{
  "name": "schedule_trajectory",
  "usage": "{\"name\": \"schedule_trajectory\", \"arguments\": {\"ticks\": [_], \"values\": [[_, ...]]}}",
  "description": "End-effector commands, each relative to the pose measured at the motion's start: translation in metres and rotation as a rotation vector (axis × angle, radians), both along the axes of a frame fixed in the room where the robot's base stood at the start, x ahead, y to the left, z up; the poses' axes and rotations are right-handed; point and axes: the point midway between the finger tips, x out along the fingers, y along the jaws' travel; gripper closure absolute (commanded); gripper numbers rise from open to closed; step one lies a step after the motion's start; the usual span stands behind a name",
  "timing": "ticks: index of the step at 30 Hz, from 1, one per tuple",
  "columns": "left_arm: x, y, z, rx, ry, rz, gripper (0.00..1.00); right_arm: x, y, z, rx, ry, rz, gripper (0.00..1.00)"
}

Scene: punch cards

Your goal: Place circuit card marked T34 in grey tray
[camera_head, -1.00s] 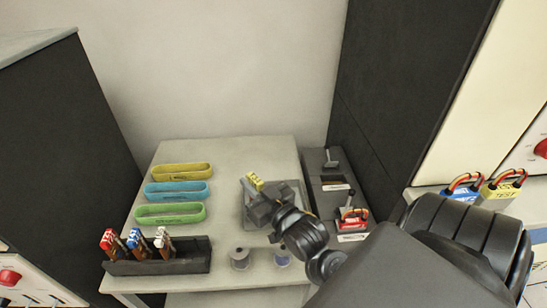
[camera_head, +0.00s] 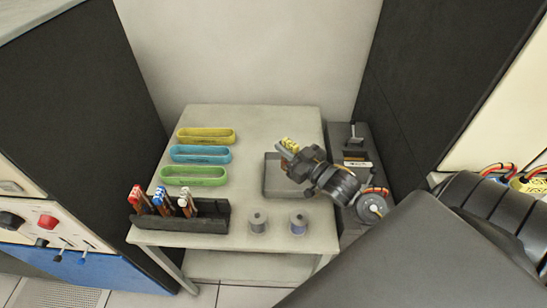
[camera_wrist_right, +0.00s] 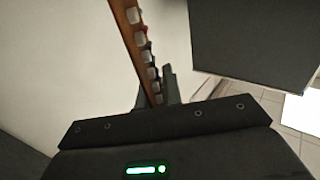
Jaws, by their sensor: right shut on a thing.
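My right gripper (camera_head: 287,153) is shut on a circuit card with a yellow top (camera_head: 290,144). In the right wrist view the card (camera_wrist_right: 135,45) is a brown board with white parts along it, rising from between the jaws. The T34 mark cannot be read. The grey tray (camera_head: 270,188) lies on the table. The gripper and card appear over its back part, and the wrist hides its right side. I cannot tell how high above the tray the card is. My left gripper is not in view.
Yellow (camera_head: 207,140), blue (camera_head: 200,160) and green (camera_head: 194,181) trays lie on the table (camera_head: 245,125) at left. A black rack (camera_head: 215,220) holds red, blue and white-topped cards. A dark unit (camera_head: 341,141) stands at right.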

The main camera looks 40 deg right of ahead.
Motion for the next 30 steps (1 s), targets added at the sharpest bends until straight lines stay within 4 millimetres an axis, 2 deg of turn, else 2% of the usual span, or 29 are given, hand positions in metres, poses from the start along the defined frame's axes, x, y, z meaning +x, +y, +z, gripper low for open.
{"name": "schedule_trajectory", "arguments": {"ticks": [3,9,17,24,30], "values": [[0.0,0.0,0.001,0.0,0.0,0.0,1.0,0.019,0.005,-0.025,0.005,0.002,-0.002,1.0],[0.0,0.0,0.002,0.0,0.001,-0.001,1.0,0.037,0.01,-0.048,0.001,0.0,-0.002,1.0],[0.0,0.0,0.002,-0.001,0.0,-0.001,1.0,0.043,0.013,-0.056,0.001,0.0,-0.001,1.0],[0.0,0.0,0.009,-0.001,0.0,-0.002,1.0,0.045,0.014,-0.085,0.0,0.002,-0.001,1.0],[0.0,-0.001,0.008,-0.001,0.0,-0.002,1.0,0.045,0.014,-0.089,-0.001,-0.001,-0.001,1.0]]}}
